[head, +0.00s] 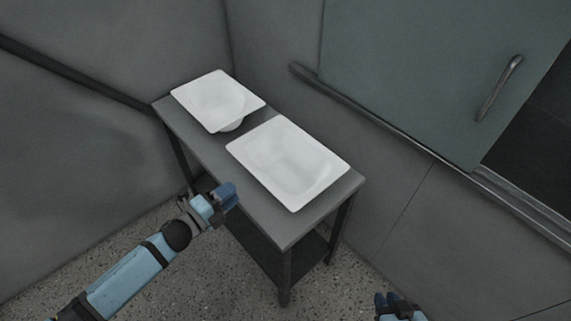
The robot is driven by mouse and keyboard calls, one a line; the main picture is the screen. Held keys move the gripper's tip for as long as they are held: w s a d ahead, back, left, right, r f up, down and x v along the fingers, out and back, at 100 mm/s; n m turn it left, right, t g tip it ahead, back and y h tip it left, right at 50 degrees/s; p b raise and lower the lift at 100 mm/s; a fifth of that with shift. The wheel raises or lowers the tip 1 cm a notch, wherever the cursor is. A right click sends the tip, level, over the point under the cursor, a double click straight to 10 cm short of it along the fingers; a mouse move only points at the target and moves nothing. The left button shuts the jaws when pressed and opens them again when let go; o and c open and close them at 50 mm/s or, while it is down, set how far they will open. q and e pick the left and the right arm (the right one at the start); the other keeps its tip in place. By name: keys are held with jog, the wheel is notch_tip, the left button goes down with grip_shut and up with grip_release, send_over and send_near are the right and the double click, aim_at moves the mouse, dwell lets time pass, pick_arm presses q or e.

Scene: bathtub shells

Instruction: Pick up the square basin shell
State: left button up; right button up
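Two white basin shells lie on a narrow grey table (205,147). The far left one (218,97) has a nearly square rim and a rounded bowl, whose underside bulges below the rim. The near right one (288,160) is larger and longer, with a rectangular rim and a shallow, more angular hollow. Which one the task calls square is not certain. My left gripper (228,194) is by the table's front long edge, left of and below the near shell, apart from both shells. My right gripper (393,303) is at the bottom edge, right of the table. Neither gripper's finger gap shows clearly.
The table stands in a corner against grey walls, with a lower shelf (262,247). A dark rail (75,72) runs along the left wall. A greenish sliding door (425,75) with a handle (499,88) is at right. Speckled floor (215,270) is clear in front.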

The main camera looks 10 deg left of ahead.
pick_arm(q)
jog(key=x, duration=0.8)
jog(key=shift+w+d, duration=0.1)
jog(key=shift+d, duration=0.2)
grip_shut()
jog(key=shift+r, duration=0.15)
